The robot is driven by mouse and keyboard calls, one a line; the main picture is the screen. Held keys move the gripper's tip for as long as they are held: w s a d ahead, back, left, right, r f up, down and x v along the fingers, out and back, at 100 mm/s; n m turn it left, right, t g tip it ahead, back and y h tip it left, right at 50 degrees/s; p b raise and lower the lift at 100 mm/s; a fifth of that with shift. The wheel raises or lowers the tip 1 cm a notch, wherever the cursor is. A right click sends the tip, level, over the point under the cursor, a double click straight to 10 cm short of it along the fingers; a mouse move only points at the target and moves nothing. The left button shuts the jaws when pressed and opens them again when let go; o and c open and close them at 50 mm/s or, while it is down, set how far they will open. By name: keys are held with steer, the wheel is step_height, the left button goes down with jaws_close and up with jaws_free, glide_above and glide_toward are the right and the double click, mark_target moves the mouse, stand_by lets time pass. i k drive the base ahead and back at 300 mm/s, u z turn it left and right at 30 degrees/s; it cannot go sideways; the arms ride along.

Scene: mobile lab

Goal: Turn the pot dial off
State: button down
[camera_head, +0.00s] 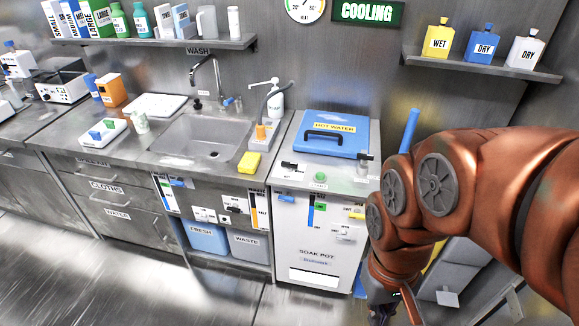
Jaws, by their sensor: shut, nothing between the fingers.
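The soak pot (312,255) is a white and steel cabinet unit right of the sink. Its blue lid (335,128), marked "HOT WATER", is down and has a black handle. A green knob (320,178) sits on the top ledge in front of the lid.
The sink (208,138), with a yellow sponge (249,164) near its corner, is left of the pot. Blue and grey bins (208,239) stand under it. My copper arm hides the area right of the pot. The floor (130,285) in front is clear.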

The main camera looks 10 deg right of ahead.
mark_target(290, 165)
steer(key=z, duration=0.05)
steer(key=k, duration=0.65)
steer(key=u, duration=0.65)
steer(key=i, duration=0.5)
steer(key=u, duration=0.75)
steer(key=i, duration=0.65)
steer(key=z, duration=0.6)
steer(key=i, duration=0.65)
steer(key=z, duration=0.7)
